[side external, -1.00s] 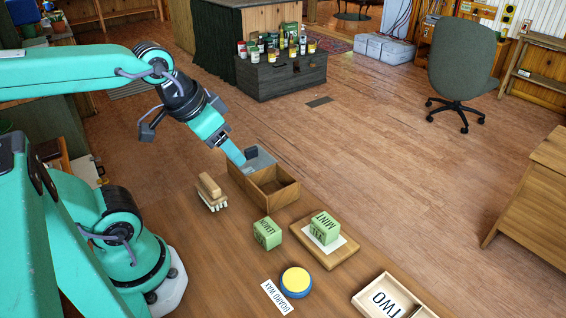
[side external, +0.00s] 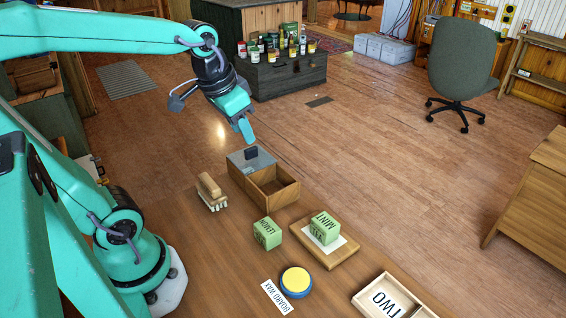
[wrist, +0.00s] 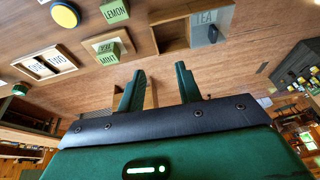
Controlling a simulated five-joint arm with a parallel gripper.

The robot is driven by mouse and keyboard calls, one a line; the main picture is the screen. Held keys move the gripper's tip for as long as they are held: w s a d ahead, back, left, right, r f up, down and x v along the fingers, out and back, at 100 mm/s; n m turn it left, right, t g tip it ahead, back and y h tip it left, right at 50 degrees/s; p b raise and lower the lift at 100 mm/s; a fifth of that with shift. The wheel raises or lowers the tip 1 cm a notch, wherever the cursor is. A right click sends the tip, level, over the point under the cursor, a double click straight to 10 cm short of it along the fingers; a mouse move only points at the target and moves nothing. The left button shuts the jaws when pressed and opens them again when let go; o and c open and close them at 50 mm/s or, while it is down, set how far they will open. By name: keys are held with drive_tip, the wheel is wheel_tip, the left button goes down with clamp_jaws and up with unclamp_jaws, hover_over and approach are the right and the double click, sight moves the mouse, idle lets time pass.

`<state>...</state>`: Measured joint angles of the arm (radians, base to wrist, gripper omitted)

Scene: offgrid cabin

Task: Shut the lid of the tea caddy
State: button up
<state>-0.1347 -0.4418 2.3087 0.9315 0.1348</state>
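The tea caddy (side external: 279,195) is a wooden box on the table. Its grey sliding lid (side external: 262,163) with a dark knob (side external: 251,153) covers the far-left part, and the right part is open and looks empty. In the wrist view the lid (wrist: 202,32) carries the label TEA, beside the open compartment (wrist: 170,37). My gripper (side external: 246,131) is in the air above and behind the lid, apart from it. The wrist view shows the fingers of my gripper (wrist: 160,85) spread with nothing held between them.
A brush (side external: 211,192) lies left of the caddy. A green LEMON tin (side external: 267,234) stands in front of it. A MINT tin (side external: 324,228) stands on a board (side external: 342,252). A yellow-topped wax tin (side external: 296,281) and a TWO-labelled tray (side external: 362,300) are nearer the front.

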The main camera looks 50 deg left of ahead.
drive_tip(key=w+a+f+g, duration=0.2)
drive_tip(key=w+a+f, duration=0.2)
drive_tip(key=w+a, duration=0.3)
drive_tip(key=g, duration=0.2)
hover_over(251, 148)
drive_tip(key=shift+h, duration=0.3)
wheel_tip(251, 148, down, 6)
drive_tip(key=shift+r, duration=0.1)
drive_tip(key=shift+f, duration=3.9)
clamp_jaws()
